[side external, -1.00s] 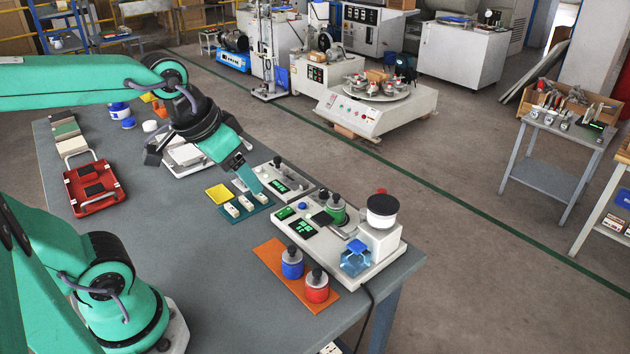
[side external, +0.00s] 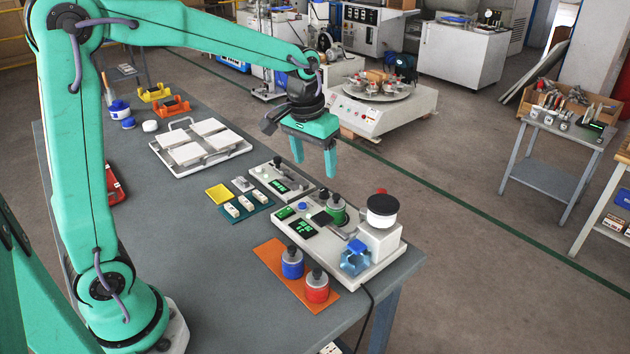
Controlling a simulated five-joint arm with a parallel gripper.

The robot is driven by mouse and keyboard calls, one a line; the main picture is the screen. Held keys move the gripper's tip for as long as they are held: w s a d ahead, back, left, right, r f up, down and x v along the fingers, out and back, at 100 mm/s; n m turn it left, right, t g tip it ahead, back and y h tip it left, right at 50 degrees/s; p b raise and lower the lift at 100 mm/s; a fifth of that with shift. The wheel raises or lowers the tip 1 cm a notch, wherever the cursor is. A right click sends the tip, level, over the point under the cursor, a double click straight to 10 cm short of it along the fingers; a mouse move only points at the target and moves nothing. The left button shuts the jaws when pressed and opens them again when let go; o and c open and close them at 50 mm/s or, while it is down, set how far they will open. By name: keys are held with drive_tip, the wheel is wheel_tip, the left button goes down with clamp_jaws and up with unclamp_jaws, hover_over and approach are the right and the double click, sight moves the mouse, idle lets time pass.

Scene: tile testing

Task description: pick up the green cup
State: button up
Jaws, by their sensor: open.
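The green cup (side external: 337,215) has a dark grey knobbed top. It stands upright on the white bench instrument (side external: 372,268), beside a dark square plate. My gripper (side external: 314,168) is open and empty, with its two green fingers pointing down. In the picture it hangs above and slightly left of the green cup, apart from it. Similar blue (side external: 292,266) and red (side external: 317,290) cups stand on an orange mat (side external: 268,253) in front of the instrument.
A tall white part with a black-topped cylinder (side external: 382,212) rises right of the green cup. A smaller control box (side external: 281,182) lies behind-left. The grey table (side external: 215,280) is clear at front left.

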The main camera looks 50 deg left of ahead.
drive_tip(key=g, duration=0.2)
hover_over(336, 200)
drive_tip(key=w, duration=0.1)
drive_tip(key=shift+n, duration=0.4)
drive_tip(key=f, duration=0.9)
drive_tip(key=shift+a, duration=0.25)
drive_tip(key=shift+f, duration=0.15)
drive_tip(key=shift+f, duration=1.2)
drive_tip(key=shift+f, duration=0.15)
drive_tip(key=shift+s+a+f, duration=0.1)
drive_tip(key=shift+f, duration=2.35)
drive_tip(key=shift+c, duration=0.5)
drive_tip(key=c, duration=1.1)
